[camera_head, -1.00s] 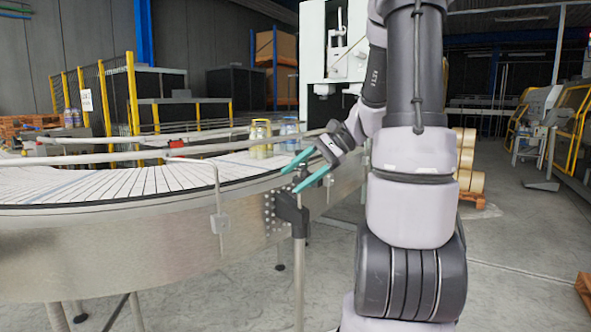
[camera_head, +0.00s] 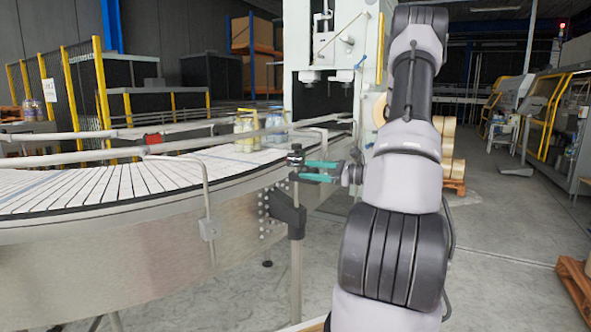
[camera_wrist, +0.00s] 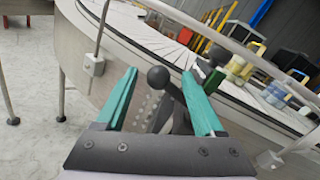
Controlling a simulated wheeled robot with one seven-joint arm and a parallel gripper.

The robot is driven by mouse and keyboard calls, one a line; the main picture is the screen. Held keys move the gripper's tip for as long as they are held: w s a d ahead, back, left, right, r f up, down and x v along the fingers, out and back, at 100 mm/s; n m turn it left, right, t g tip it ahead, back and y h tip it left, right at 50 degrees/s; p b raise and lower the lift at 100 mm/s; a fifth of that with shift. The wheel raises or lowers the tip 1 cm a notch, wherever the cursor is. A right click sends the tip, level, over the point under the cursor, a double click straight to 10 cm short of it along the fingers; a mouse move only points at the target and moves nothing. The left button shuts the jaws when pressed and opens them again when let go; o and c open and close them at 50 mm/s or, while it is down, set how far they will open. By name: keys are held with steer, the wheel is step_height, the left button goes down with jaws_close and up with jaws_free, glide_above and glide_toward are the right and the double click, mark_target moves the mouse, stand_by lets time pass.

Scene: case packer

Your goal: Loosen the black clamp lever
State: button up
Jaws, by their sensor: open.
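The black clamp lever (camera_wrist: 172,88) shows in the wrist view with a round ball knob at its end. The knob appears between the teal fingertips of my gripper (camera_wrist: 160,74), with a gap on both sides. In the head view, the black clamp (camera_head: 296,158) sits at the top of a metal post beside the conveyor. My gripper (camera_head: 305,170) is open there, reaching in from the right with its fingertips at the clamp. Whether a finger touches it I cannot tell; the lever's lower end is partly hidden.
The curved conveyor (camera_head: 130,230) with steel side and guide rails fills the left. A black bracket (camera_head: 287,212) joins the post to its side. Several jars (camera_head: 245,135) stand on the belt behind. A white machine (camera_head: 335,75) rises beyond. The floor on the right is mostly clear.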

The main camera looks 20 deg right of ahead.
steer(key=x, duration=0.5)
steer(key=shift+w+a, duration=0.1)
steer(key=shift+a, duration=0.05)
jaws_close()
steer(key=shift+f, duration=0.15)
stand_by(1.1)
